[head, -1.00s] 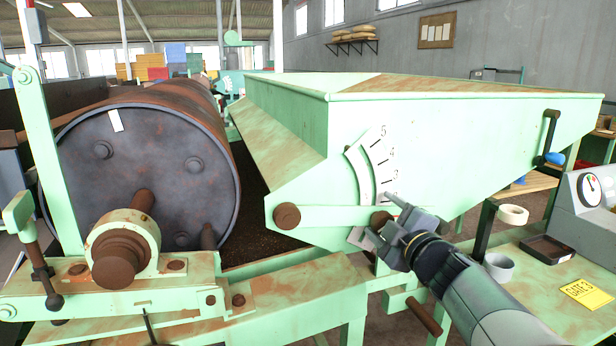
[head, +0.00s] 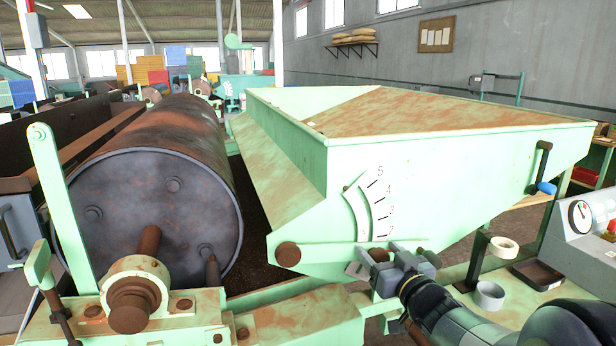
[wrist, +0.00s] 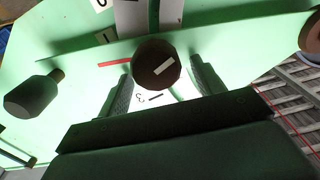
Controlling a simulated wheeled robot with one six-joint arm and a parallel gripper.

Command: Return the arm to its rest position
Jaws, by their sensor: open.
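The brown round knob (head: 379,254) at the foot of the hopper's curved number scale (head: 372,208) is just left of the jaws. In the wrist view a dark round knob (wrist: 156,66) shows between the two spread fingers, with bare space on both sides of it. I cannot tell how far the fingertips are from it in depth. My arm reaches in from the lower right.
A rusty drum (head: 165,205) fills the left, with a green lever (head: 38,265) in front. On the right bench are a tape roll (head: 503,247), a grey ring (head: 489,294), a dark tray (head: 538,274) and a gauge box (head: 590,225).

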